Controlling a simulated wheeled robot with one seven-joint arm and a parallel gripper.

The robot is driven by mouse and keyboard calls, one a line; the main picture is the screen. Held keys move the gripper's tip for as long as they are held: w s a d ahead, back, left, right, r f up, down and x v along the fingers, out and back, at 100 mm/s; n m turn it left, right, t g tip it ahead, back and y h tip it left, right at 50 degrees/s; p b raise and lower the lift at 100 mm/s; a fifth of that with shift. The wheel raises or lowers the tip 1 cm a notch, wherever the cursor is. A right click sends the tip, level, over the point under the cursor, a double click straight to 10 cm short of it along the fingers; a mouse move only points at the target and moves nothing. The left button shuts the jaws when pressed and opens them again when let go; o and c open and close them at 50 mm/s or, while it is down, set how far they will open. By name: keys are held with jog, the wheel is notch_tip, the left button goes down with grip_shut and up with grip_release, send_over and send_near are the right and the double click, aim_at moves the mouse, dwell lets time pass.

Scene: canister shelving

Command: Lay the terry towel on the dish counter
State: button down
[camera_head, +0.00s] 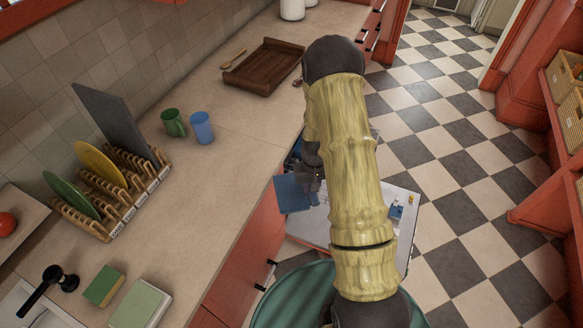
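A flat blue piece (292,194), which looks like the terry towel, is beside the counter's front edge, at the far left corner of a grey-white surface. My gripper (311,184) is dark and points down at the right edge of this blue piece. My yellow-sleeved arm hides part of the gripper, so I cannot tell whether its fingers are closed on the blue piece. The dish counter (215,165) is the long beige worktop on the left, with wooden dish racks (128,203) holding plates.
A green mug (173,122) and blue cup (202,128) stand mid-counter. A brown tray (263,67) lies farther back. A green sponge (104,286) and pale green block (140,305) lie near the sink. The counter between cups and sponge is clear. The grey-white surface (318,234) holds small items.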

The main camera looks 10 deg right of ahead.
notch_tip(320, 180, down, 11)
jog(key=d+b, duration=0.1)
jog(key=b, duration=0.9)
jog(key=shift+s+d+f, duration=0.2)
jog(key=shift+s, duration=0.1)
jog(key=shift+d, duration=0.15)
